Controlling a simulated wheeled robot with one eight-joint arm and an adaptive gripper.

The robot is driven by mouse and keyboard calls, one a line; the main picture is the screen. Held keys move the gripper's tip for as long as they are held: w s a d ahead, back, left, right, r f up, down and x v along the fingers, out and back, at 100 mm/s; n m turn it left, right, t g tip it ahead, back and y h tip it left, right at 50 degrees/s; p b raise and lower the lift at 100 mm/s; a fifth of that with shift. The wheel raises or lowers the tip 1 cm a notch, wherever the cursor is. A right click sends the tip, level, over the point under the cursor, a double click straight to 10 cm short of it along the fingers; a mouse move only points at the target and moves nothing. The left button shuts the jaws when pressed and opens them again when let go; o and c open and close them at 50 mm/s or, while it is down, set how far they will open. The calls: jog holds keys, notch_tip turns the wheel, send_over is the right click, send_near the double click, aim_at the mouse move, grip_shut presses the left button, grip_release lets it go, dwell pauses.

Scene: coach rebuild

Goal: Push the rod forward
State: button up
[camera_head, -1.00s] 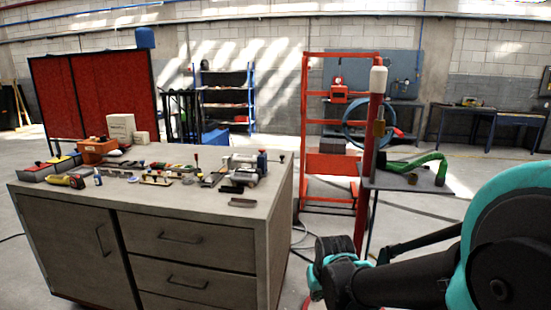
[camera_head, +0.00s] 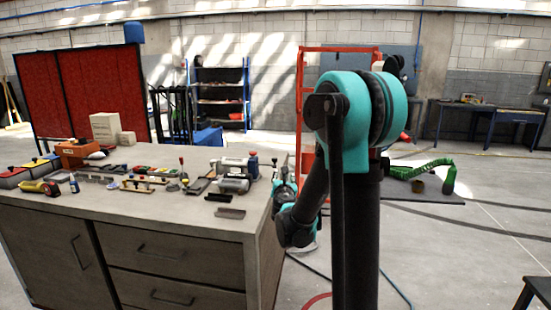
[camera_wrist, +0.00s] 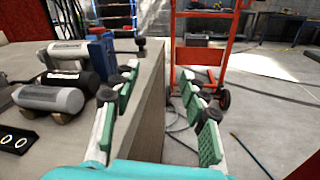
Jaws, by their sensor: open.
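A small upright rod with a dark round knob (camera_wrist: 141,44) stands near the workbench's far edge, and it also shows in the head view (camera_head: 275,162). Another upright lever with a red knob (camera_head: 182,161) stands further left on the bench. I cannot tell for certain which one is the task's rod. My gripper (camera_wrist: 160,76) is open and empty, with its green-padded fingers wide apart over the bench's right edge. The dark-knobbed rod is beyond the left finger, apart from it.
The grey workbench (camera_head: 75,208) carries several tools. A cylindrical device with a blue end block (camera_wrist: 103,52) lies just left of my gripper. A red trolley frame (camera_wrist: 205,50) stands beyond on the floor. A green hose (camera_head: 420,172) lies on a low table at right.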

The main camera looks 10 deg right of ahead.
aim_at(274, 160)
jog(key=w+n, duration=0.1)
jog(key=w, duration=0.5)
jog(key=w+n+y, duration=0.1)
jog(key=w, duration=0.6)
jog(key=w+a+n, duration=0.1)
jog(key=w, duration=0.6)
jog(key=shift+n+t, duration=0.3)
jog(key=shift+c, duration=0.2)
grip_shut()
jog(key=shift+a, duration=0.1)
